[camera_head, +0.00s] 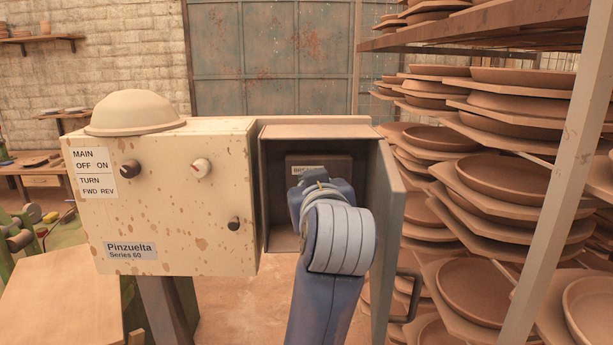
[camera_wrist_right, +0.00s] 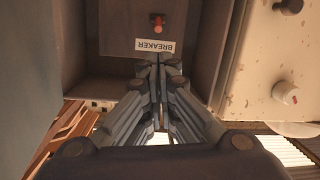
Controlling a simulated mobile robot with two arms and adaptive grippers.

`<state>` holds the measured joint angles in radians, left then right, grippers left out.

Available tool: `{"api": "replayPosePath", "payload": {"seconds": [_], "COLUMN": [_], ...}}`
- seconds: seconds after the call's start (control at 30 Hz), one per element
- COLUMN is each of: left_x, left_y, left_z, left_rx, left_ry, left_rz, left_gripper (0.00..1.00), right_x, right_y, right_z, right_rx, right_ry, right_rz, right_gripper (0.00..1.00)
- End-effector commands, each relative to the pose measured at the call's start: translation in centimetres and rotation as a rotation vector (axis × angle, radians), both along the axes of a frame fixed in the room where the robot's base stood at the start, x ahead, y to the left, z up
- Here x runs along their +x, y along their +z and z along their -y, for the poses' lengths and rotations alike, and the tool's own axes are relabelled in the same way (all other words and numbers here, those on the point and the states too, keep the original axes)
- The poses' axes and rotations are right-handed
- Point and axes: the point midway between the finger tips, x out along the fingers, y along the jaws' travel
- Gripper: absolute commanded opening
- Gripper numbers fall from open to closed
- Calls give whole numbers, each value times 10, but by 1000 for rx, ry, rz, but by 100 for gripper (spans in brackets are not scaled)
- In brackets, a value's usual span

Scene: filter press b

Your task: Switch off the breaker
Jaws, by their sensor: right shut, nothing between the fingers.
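The breaker is a brown box (camera_head: 337,163) inside the open grey cabinet (camera_head: 318,131). Its label is partly hidden behind my right arm (camera_head: 335,240) in the head view. In the right wrist view, which looks upside down, the BREAKER label (camera_wrist_right: 155,46) and a small orange-red switch lever (camera_wrist_right: 157,22) show on the box face. My right gripper (camera_wrist_right: 159,66) is shut and empty, its fingertips close to the label's edge and apart from the lever in the picture. I cannot tell whether the tips touch the box. My left gripper is not in view.
The cabinet door (camera_head: 389,220) stands open on the right, close beside my arm. The cream control box (camera_head: 170,230) with knobs adjoins on the left. A rack of clay plates (camera_head: 490,185) stands at the right.

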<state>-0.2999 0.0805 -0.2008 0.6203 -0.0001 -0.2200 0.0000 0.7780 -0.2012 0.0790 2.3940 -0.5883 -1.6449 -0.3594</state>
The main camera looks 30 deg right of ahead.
Motion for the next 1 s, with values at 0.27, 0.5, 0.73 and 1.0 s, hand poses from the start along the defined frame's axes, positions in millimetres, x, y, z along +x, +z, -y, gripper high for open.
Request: {"api": "replayPosePath", "payload": {"seconds": [0.27, 0.5, 0.73, 1.0], "left_x": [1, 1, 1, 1], "left_y": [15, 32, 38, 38], "left_z": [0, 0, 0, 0], "left_rx": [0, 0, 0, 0], "left_ry": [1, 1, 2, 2], "left_rz": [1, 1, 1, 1], "left_gripper": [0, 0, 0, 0], "right_x": [30, 67, 85, 87], "right_y": [-4, -11, -15, -16], "right_z": [16, 36, 45, 46], "right_rx": [-1, 0, 0, 0], "right_ry": [-2, -1, 0, 0], "right_rz": [-8, -5, -2, -1], "right_gripper": [0, 0, 0, 0]}}
